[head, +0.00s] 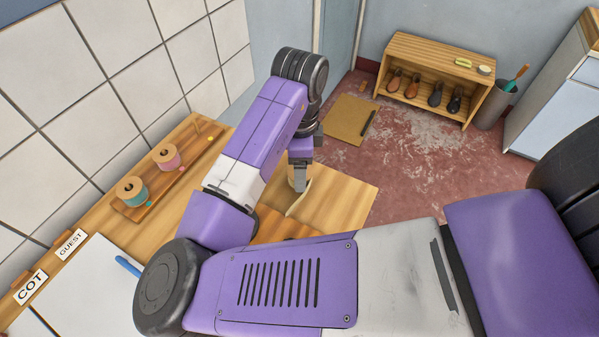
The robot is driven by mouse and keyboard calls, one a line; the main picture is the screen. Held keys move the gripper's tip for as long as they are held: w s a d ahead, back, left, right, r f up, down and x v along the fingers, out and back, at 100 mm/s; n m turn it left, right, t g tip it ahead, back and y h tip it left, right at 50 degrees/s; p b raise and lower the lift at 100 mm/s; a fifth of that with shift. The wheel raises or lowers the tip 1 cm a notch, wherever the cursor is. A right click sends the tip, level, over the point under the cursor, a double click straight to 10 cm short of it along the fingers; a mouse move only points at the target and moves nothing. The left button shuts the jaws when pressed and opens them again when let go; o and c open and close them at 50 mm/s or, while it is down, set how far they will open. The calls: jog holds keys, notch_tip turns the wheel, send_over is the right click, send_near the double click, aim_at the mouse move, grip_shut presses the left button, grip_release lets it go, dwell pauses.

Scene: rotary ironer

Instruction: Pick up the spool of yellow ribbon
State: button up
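No spool of yellow ribbon can be clearly made out in the head view. My gripper (298,184) points down over the wooden worktop (345,196), near its far end. A small tan shape shows at its fingertips, and a thin pale curved strip (299,203) lies just below. I cannot tell whether either belongs to the spool, or whether the fingers are open or shut. A wooden rack (188,178) at the left carries a teal ribbon spool (132,190) and a pink ribbon spool (167,156). A small yellow dot (210,138) marks its far end, with no spool there.
A white padded board (85,290) with a blue strip lies at the lower left, by COT (31,287) and GUEST (71,243) signs. A tiled wall borders the left. A shoe shelf (433,80) and a bin (492,105) stand across the floor. My arm hides much of the worktop.

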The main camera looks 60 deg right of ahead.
jog(key=shift+f, duration=0.7)
jog(key=c, duration=1.4)
jog(key=shift+c, duration=0.2)
jog(key=shift+r, duration=0.1)
